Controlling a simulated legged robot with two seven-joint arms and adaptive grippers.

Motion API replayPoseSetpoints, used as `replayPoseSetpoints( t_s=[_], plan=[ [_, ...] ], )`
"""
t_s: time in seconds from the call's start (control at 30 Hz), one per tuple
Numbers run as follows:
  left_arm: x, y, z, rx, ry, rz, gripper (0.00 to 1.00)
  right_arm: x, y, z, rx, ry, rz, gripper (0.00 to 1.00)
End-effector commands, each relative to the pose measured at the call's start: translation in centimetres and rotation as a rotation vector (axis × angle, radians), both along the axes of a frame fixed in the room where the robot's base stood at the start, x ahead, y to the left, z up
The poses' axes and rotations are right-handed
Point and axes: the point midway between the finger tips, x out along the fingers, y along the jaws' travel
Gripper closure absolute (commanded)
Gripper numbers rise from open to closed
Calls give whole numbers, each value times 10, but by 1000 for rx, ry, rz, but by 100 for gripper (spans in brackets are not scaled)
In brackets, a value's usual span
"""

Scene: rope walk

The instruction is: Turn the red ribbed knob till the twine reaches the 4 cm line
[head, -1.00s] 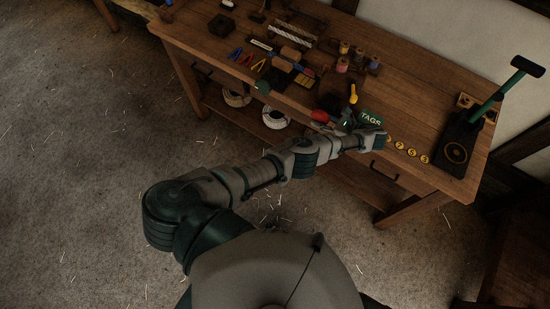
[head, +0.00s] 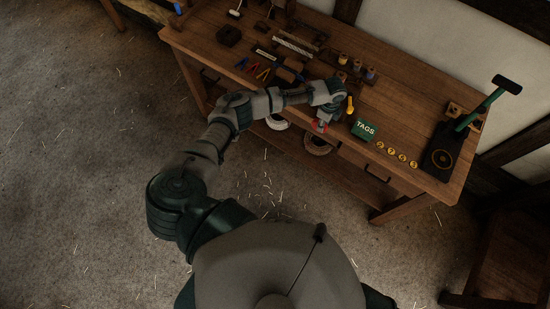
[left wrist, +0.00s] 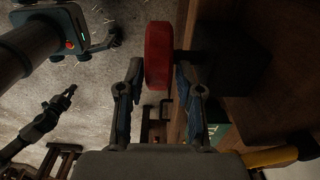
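The red knob (head: 320,127) is at the front edge of the workbench, partly covered by my left gripper (head: 322,118) in the head view. In the left wrist view the knob (left wrist: 158,55) is a thick red disc on a dark mount. My left gripper (left wrist: 162,92) is open, with one finger on each side of the knob's line. I cannot make out the twine or the 4 cm line.
A green TAGS box (head: 364,130) stands right of the knob, with a yellow-handled tool (head: 350,104) behind it. Several yellow discs (head: 397,156) and a dark stand with a green lever (head: 480,110) are farther right. Coloured pliers (head: 252,68) lie left.

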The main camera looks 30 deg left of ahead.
Motion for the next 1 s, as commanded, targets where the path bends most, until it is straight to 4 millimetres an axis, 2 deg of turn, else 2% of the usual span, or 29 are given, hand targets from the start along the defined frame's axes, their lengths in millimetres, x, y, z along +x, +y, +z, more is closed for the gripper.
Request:
replayPoseSetpoints(
  t_s=[0.63,0.7,1.0],
  plan=[
    [0,2,143,6,0,2,65,0,0,-13,0,0,0,100],
    [-10,-7,128,-6,8,2,65,0,0,-12,0,0,0,100],
    [-44,-41,82,-74,-7,41,65,0,0,-12,0,0,0,100]
  ],
)
